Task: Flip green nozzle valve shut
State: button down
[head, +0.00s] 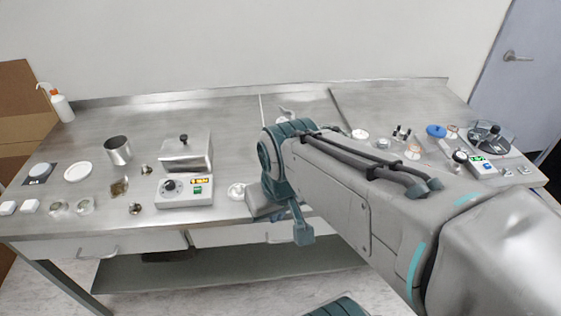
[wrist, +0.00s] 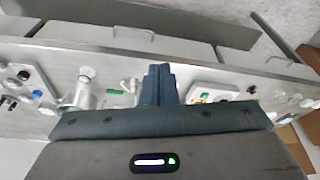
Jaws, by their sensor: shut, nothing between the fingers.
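My gripper (wrist: 158,84) is shut, with nothing between its dark teal fingers. In the wrist view it stands over the worktop, between a pale fitting on the left and a control box on the right. In the head view its teal fingers (head: 301,225) show at the table's front edge, below my arm. My arm hides the middle of the worktop.
A blue-topped item (head: 436,131) and a round rack (head: 490,139) stand at right.

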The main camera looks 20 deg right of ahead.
jog(key=w+d+f+m+t+b, duration=0.1)
jog(key=w+d+f+b, duration=0.2)
jog(key=w+d, duration=0.2)
jog(key=w+d+f+m+t+h+b, duration=0.1)
jog(key=w+d+f+m+b, duration=0.1)
jog(key=w+d+f+b, duration=0.2)
jog(key=w+d, duration=0.2)
jog(key=shift+d+b, duration=0.3)
jog(key=x, duration=0.9)
jog(key=shift+d+f+b, duration=0.15)
jog(key=shift+f+b, duration=0.15)
jog(key=w, duration=0.1)
jog(key=w+d, duration=0.1)
jog(key=w, duration=0.1)
jog(key=shift+r+p, duration=0.15)
jog(key=shift+p, duration=0.25)
jog(key=shift+w+d+r, duration=0.1)
jog(key=shift+w, duration=0.45)
